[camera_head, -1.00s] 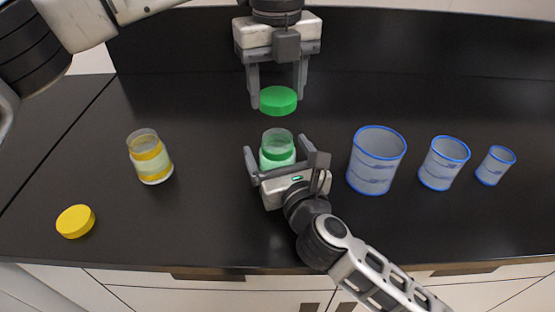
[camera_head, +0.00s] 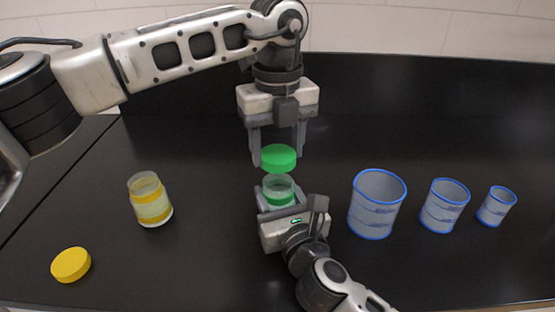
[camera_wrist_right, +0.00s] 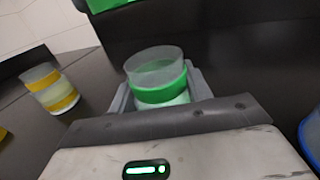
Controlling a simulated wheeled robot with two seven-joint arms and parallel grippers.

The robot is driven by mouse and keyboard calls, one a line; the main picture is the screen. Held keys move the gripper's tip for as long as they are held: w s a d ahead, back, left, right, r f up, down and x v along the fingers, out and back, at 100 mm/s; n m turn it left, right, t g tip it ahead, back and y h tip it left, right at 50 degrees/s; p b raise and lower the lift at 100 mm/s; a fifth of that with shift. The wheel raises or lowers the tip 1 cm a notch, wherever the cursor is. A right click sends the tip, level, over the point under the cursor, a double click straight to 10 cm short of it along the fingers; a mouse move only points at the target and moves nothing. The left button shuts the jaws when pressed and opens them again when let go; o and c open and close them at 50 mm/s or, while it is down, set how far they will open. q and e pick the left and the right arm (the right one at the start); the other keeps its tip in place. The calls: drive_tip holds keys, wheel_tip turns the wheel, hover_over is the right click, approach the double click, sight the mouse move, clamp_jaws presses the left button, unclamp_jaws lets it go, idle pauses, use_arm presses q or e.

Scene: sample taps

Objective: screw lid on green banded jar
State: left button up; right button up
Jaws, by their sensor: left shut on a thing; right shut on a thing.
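The green banded jar (camera_head: 279,188) stands upright with its mouth open, and it also shows in the right wrist view (camera_wrist_right: 160,85). My right gripper (camera_head: 278,193) is shut on the jar, with a finger on each side. The green lid (camera_head: 278,157) is held level by my left gripper (camera_head: 278,153), which is shut on it. The lid is just above the jar's mouth and looks apart from it by a small gap. The right wrist view shows a green surface at its top edge.
A yellow banded jar (camera_head: 150,200) stands at the left, with a yellow lid (camera_head: 71,264) in front of it. Three blue-rimmed beakers, large (camera_head: 377,206), medium (camera_head: 444,207) and small (camera_head: 496,207), stand at the right on the black worktop (camera_head: 190,275).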

sight(278, 182)
use_arm(q)
drive_tip(key=shift+f, duration=1.3)
drive_tip(key=shift+f, duration=0.1)
drive_tip(key=shift+f, duration=0.8)
drive_tip(key=shift+f, duration=0.55)
